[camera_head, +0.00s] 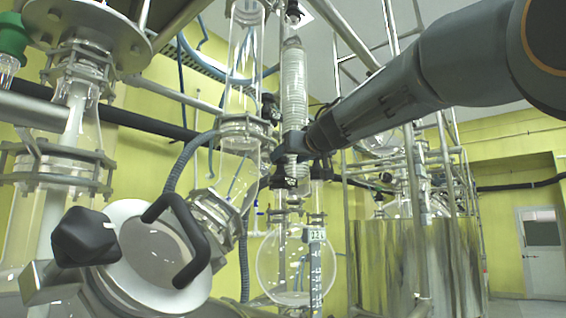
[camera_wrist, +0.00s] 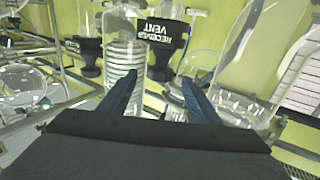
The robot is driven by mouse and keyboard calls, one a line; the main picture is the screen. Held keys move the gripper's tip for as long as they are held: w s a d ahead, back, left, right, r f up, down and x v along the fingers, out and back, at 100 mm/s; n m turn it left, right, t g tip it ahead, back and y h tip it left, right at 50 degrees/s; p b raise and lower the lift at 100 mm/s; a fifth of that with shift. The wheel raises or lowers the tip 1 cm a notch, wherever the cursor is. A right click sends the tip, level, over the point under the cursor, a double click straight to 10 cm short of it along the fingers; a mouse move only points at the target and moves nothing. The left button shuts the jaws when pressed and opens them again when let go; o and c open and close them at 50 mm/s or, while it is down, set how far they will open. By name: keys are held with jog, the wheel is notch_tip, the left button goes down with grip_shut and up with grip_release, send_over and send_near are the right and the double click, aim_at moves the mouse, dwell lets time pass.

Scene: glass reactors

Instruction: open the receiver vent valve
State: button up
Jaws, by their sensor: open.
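The receiver vent valve (camera_wrist: 166,44) shows in the wrist view as a black knob with white "RECEIVER VENT" lettering, upside down in the picture. It stands just beyond my gripper (camera_wrist: 159,78), between the lines of the two blue fingers and slightly right of centre. The fingers are apart with nothing between them, and I see no contact with the knob. In the head view my arm reaches in from the upper right to the glass column. There my gripper and the knob are hard to tell from the dark fittings around them.
A coiled glass condenser (camera_wrist: 124,62) stands close left of the knob, with another black knob (camera_wrist: 88,50) beyond it. A clear glass vessel (camera_wrist: 245,60) is close on the right. In the head view, a round receiver flask (camera_head: 290,265) hangs below and a steel tank (camera_head: 420,262) stands right.

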aim_at(283, 160)
jog(key=shift+x, duration=2.05)
jog(key=c, duration=1.1)
